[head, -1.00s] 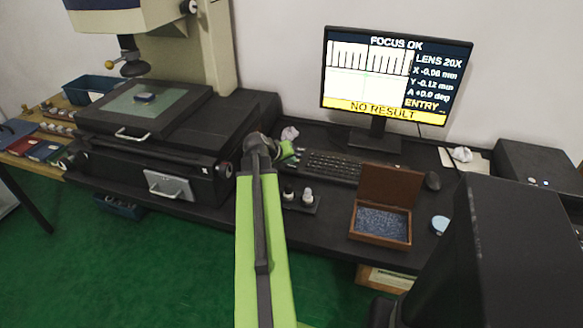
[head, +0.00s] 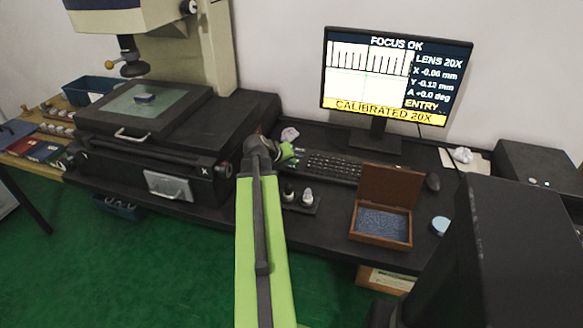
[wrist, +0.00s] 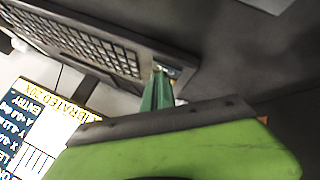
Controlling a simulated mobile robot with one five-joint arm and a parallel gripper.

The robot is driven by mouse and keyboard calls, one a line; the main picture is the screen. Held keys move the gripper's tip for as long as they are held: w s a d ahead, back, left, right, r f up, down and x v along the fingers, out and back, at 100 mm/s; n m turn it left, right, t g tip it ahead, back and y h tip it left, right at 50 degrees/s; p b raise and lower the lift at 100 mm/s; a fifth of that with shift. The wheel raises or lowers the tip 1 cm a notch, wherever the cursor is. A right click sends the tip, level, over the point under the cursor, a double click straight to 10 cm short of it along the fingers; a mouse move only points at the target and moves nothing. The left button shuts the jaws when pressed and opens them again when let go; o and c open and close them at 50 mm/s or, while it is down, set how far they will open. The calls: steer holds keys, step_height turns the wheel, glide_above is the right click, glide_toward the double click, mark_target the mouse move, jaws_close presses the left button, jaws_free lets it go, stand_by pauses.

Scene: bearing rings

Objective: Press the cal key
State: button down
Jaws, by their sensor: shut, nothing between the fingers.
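The black keyboard (head: 333,167) lies on the desk below the monitor (head: 372,122); in the wrist view it runs along the upper left (wrist: 85,38). My gripper (head: 289,150) is shut and empty at the keyboard's left end in the head view. In the wrist view its green fingers (wrist: 160,86) reach to the keyboard's near end, by a small pale patch. I cannot read any key label, and the fingertips hide whatever lies under them, so the cal key cannot be picked out. The monitor's yellow bar reads "CALIBRATED 20X".
The measuring machine's stage (head: 140,106) with a small part on glass stands left. A holder with small bottles (head: 300,201), an open wooden box (head: 381,222), a mouse (head: 433,181) and a blue round tin (head: 440,225) are on the desk.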

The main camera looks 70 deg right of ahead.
mark_target(290, 168)
steer(key=shift+r+p, duration=0.55)
steer(key=shift+r, duration=0.1)
steer(key=shift+r, duration=0.1)
step_height(290, 168, up, 5)
steer(key=p, duration=0.5)
